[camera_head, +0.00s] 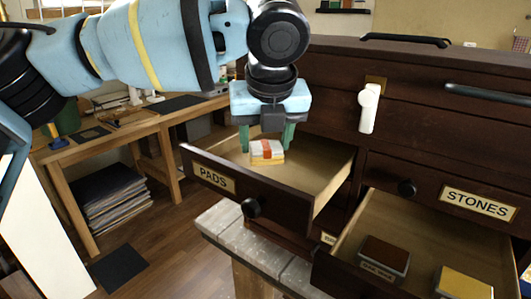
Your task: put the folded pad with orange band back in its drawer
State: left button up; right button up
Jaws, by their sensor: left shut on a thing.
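The folded pad with orange band (267,154) is cream and yellow with a red-orange band. It shows at the fingertips of my left gripper (266,140), which points down and is shut on it. Pad and fingertips are over the inside of the open drawer labelled PADS (218,182). I cannot tell whether the pad touches the drawer floor. The rest of the visible drawer floor is bare. My right gripper is not in view.
A white hanging tag (368,108) is on the dark cabinet front. A wooden desk (150,125) stands at left.

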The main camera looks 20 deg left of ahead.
aim_at(266, 146)
pick_arm(q)
jog(key=shift+f, duration=1.55)
jog(key=shift+f, duration=0.1)
jog(key=o, duration=0.9)
jog(key=v, duration=1.2)
jog(key=shift+w, duration=0.1)
